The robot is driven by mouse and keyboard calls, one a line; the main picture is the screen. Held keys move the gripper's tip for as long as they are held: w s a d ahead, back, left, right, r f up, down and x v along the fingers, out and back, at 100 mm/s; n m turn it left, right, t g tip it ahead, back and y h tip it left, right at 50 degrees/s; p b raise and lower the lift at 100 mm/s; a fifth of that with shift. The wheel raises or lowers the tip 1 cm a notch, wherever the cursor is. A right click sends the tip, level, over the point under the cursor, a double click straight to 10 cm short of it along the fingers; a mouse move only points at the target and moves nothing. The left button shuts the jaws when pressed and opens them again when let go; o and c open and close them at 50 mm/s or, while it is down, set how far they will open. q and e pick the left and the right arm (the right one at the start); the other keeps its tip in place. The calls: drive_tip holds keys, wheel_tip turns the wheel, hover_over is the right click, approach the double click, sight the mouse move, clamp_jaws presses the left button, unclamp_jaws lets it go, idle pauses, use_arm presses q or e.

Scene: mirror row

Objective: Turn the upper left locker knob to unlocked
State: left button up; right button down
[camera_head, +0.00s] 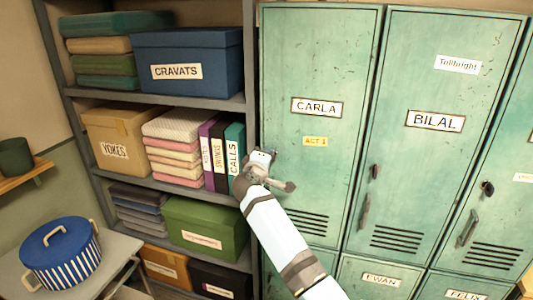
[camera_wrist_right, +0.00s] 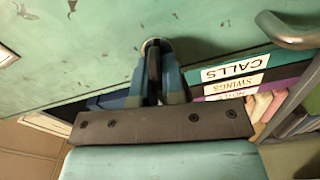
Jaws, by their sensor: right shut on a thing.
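The upper left locker (camera_head: 318,75) is a worn green door labelled CARLA with a yellow ACT 1 tag. My right gripper (camera_head: 262,158) is at the left edge of this door, in front of its knob. In the right wrist view the fingers of my right gripper (camera_wrist_right: 156,88) are closed around the dark knob (camera_wrist_right: 154,62), which sits against the green door. The knob is mostly hidden between the fingers, and I cannot tell which setting it points to. In the head view my gripper hides the knob. My left gripper is not in view.
A metal handle (camera_wrist_right: 292,36) is close by in the wrist view. The BILAL locker (camera_head: 430,75) stands to the right with its own dark knob (camera_head: 375,171). A grey shelf (camera_head: 170,185) with boxes, cloths and binders is just left of the locker.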

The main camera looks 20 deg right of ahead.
drive_tip(key=shift+n+p, duration=0.4)
drive_tip(key=shift+n, duration=0.6)
drive_tip(key=c, duration=1.2)
unclamp_jaws()
drive_tip(key=shift+f, duration=0.1)
drive_tip(key=b+v, duration=0.3)
drive_tip(key=v, duration=1)
drive_tip(key=shift+s+a, duration=0.2)
drive_tip(key=shift+s, duration=0.1)
